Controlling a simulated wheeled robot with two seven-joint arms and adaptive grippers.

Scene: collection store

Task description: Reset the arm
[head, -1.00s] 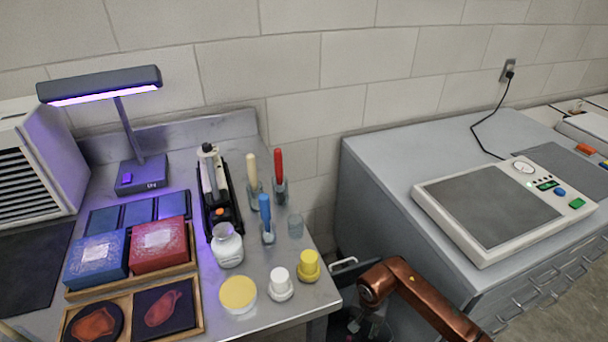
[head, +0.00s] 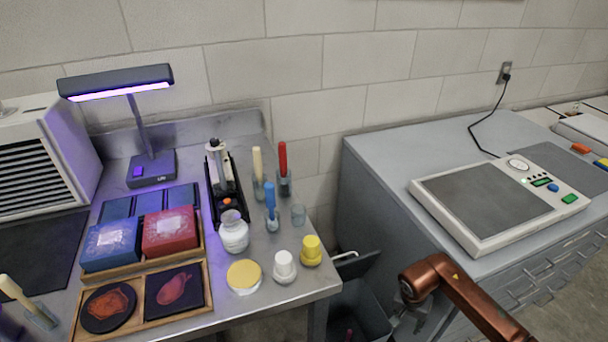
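My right arm comes in from the lower right as a copper-coloured link. My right gripper (head: 408,316) hangs below its end, dark grey and small in the picture. It is over the gap between the metal bench (head: 312,290) and the grey cabinet (head: 385,200), beside an open grey bin (head: 362,308). Its fingers are too small and partly hidden, so I cannot tell whether they are open or shut. My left gripper is not in view.
On the bench stand a UV lamp (head: 150,165), a white jar (head: 233,232), a yellow-lidded tub (head: 244,277), white (head: 284,267) and yellow (head: 311,251) bottles, and a wooden tray (head: 150,264). A flat panel device (head: 480,210) lies on the cabinet.

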